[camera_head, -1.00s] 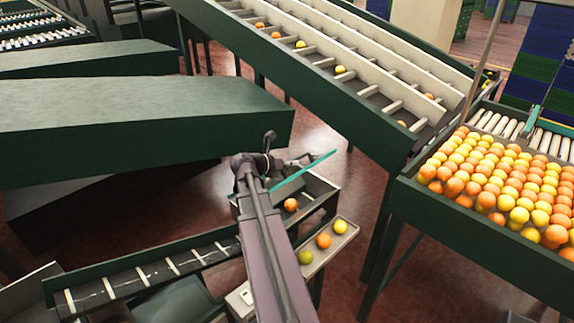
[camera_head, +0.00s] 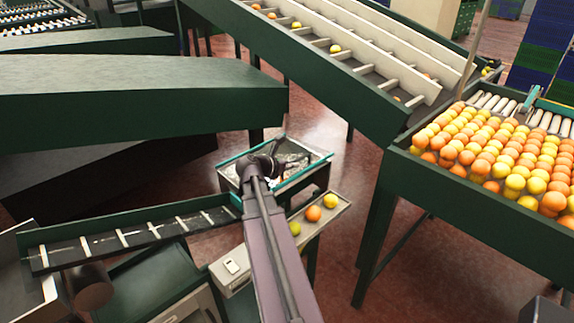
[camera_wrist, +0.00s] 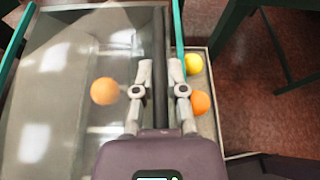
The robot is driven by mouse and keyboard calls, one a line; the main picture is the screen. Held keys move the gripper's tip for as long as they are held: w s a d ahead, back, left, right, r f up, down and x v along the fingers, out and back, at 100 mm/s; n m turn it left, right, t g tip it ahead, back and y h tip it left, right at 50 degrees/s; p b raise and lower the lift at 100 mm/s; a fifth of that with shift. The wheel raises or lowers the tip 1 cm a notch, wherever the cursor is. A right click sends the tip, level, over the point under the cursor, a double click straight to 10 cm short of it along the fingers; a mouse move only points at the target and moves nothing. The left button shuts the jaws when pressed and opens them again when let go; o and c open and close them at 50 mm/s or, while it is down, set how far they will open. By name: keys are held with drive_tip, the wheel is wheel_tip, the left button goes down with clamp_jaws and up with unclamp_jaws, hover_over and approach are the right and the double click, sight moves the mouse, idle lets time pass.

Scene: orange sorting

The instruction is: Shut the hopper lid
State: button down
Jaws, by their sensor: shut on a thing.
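The hopper (camera_head: 231,178) is a small box in the middle of the head view. Its clear lid (camera_head: 309,165) with teal edges lies about flat over the box top; whether it touches the rim all round I cannot tell. In the wrist view the lid (camera_wrist: 50,95) is a see-through pane, and an orange (camera_wrist: 104,91) shows through it. My gripper (camera_head: 268,163) is over the lid. In the wrist view its fingers (camera_wrist: 159,80) are shut on a dark bar (camera_wrist: 160,45) along the lid's side. My arm hides part of the hopper in the head view.
A tray (camera_head: 345,205) beside the hopper holds a yellow, an orange and a greenish fruit. A narrow conveyor (camera_head: 105,240) is at left. A fruit-filled bin (camera_head: 450,200) stands at right, a sloped sorter (camera_head: 330,85) behind. Red floor (camera_head: 340,170) shows between them.

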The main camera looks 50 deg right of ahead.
drive_tip(key=shift+s+f+b, duration=0.2)
drive_tip(key=shift+f+b, duration=0.3)
drive_tip(key=shift+f, duration=0.15)
drive_tip(key=shift+s+f+b, duration=0.2)
drive_tip(key=shift+f+b, duration=0.25)
drive_tip(key=shift+f, duration=0.2)
drive_tip(key=shift+a, duration=0.1)
drive_tip(key=c, duration=0.7)
unclamp_jaws()
drive_tip(key=shift+f, duration=0.1)
